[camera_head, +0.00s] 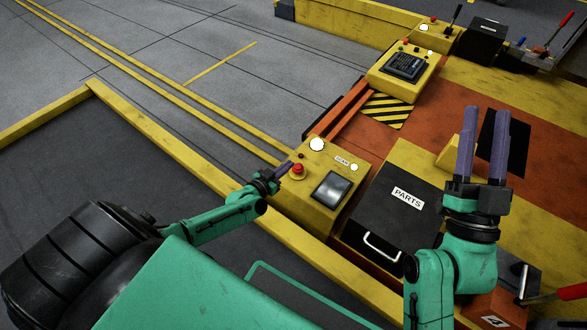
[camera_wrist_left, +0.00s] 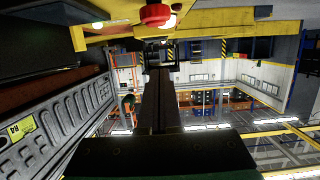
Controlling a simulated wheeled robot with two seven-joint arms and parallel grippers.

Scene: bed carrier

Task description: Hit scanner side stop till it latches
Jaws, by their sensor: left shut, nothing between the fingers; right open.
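The scanner box (camera_head: 318,172) is yellow, with a "SCAN" label and a dark screen. Its red mushroom stop button (camera_head: 297,169) sits on a yellow base at its left edge. The red button also shows at the top of the left wrist view (camera_wrist_left: 157,14). My left gripper (camera_head: 288,166) is shut and empty, its purple fingertips right beside the button in the head view. I cannot tell whether they touch it. The wrist view shows the dark shut fingers (camera_wrist_left: 158,90) below the button. My right gripper (camera_head: 487,112) is open and empty, above the orange and yellow deck.
A black "PARTS" case (camera_head: 390,208) with a handle lies right of the scanner box. Another yellow console (camera_head: 405,68) stands farther back, beside a hazard-striped patch (camera_head: 388,110). A red-handled lever (camera_head: 560,294) is at the lower right. Yellow rails edge the floor at left.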

